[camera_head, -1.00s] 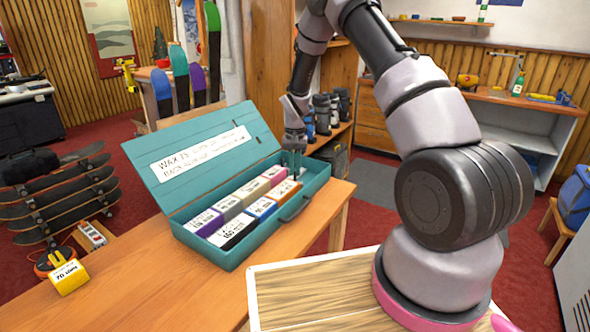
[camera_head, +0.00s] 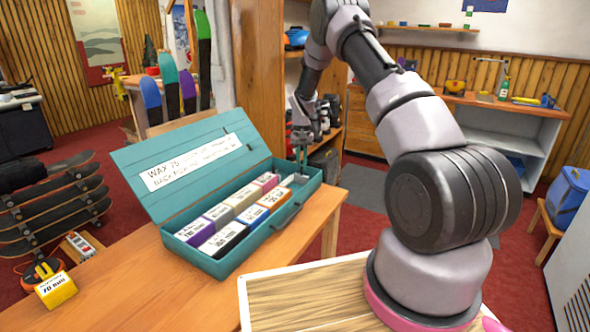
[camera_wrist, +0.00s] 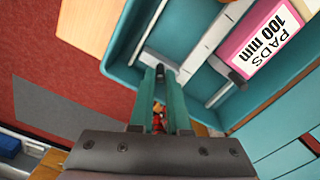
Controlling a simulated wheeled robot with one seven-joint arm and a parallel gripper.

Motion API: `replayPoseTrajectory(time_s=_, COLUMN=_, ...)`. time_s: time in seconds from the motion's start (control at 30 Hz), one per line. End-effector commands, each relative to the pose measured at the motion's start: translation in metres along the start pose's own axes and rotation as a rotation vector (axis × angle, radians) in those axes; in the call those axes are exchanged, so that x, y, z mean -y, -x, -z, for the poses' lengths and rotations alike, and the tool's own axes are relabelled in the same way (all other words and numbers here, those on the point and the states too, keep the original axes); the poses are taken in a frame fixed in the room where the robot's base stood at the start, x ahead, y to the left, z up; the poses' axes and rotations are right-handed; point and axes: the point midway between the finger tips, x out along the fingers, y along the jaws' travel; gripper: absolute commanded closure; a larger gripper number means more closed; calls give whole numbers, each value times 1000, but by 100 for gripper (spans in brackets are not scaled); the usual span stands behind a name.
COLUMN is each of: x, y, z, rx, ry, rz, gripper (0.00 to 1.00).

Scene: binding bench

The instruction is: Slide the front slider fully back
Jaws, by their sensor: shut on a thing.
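The teal wax box (camera_head: 222,262) stands open on the bench, its lid tilted back. My gripper (camera_head: 299,172) reaches down into the right end of the box. In the wrist view its two teal fingers (camera_wrist: 161,78) are shut on a small black knob (camera_wrist: 160,71), which I take as the front slider's. The knob sits by the lower end of a thin pale track (camera_wrist: 149,34) on the box floor. A second black knob (camera_wrist: 237,78) stands apart on another pale track, beside the pink block (camera_wrist: 262,42). The fingers partly hide the held knob.
Several labelled blocks fill the left and middle of the box, including an orange one (camera_head: 273,196) nearest the bare end. A handle (camera_head: 287,216) is on the front wall. A yellow block (camera_head: 57,290) lies on the wooden bench (camera_head: 165,285) at left.

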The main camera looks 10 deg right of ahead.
Motion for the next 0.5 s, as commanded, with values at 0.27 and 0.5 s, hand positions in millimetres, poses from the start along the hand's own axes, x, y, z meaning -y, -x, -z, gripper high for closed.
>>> replayPoseTrajectory(time_s=0.27, x=-2, y=1, z=5, rx=-9, ry=2, rz=0, gripper=100)
replayPoseTrajectory(time_s=0.5, x=-2, y=1, z=5, rx=-7, ry=2, rz=-1, gripper=55)
